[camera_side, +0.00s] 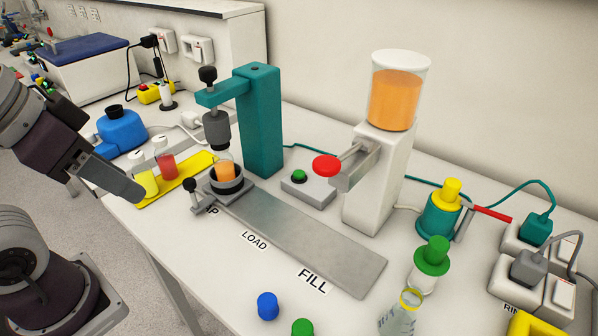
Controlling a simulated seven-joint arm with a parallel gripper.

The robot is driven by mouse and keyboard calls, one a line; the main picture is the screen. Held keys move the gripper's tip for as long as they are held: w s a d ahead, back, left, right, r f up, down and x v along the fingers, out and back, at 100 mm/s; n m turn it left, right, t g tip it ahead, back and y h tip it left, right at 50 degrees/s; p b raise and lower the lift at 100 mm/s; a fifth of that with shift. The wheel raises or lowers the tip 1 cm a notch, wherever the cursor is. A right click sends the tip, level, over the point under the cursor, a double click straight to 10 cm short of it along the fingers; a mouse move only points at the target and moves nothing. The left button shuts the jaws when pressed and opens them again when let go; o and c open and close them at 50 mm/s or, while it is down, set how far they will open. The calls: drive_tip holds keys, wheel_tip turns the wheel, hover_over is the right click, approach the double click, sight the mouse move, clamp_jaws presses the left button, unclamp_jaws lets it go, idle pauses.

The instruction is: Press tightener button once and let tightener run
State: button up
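The tightener is a teal column with an arm (262,120). Its grey chuck (217,130) hangs directly over a small bottle of orange juice (225,172), which stands upright in a dark round holder at the left end of the metal track; whether the chuck touches the bottle top I cannot tell. A green button (299,175) sits on a small grey box right of the column. My gripper (138,196) is at the left, near the yellow strip and well away from the button. Its fingers are seen edge-on, so their opening is hidden.
Yellow and red sample bottles (165,160) stand on the yellow strip (178,182) near my gripper. The metal track (300,240) runs toward the FILL label. A juice dispenser (378,180) with a red knob stands right of the button. Blue and green caps (267,305) lie in front.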

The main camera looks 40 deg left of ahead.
clamp_jaws()
idle(1.4)
